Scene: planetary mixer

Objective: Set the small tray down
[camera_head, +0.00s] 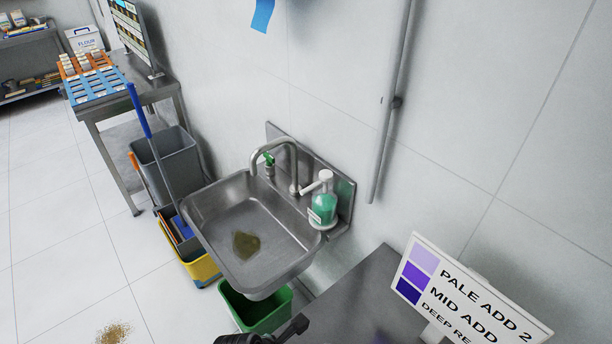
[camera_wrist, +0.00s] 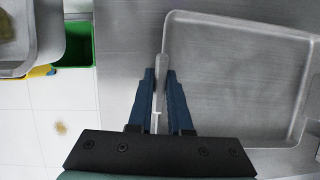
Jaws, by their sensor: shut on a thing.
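The small tray (camera_wrist: 238,72), a shallow grey metal tray with a raised rim and rounded corners, fills the right side of the wrist view. It looks empty, and its right end runs toward the picture edge. My gripper (camera_wrist: 161,78) is shut on its left rim, with one blue finger on each side of the wall. The tray is over a grey steel tabletop (camera_wrist: 120,60); I cannot tell whether it touches it. The head view does not show the tray.
A steel sink (camera_head: 245,225) with a soap bottle (camera_head: 322,205) stands beside the table. A green bin (camera_head: 258,312) is below it. A colour sign (camera_head: 455,300) stands on the steel table (camera_head: 350,290). A mop bucket (camera_head: 200,265) is on the floor left of the sink.

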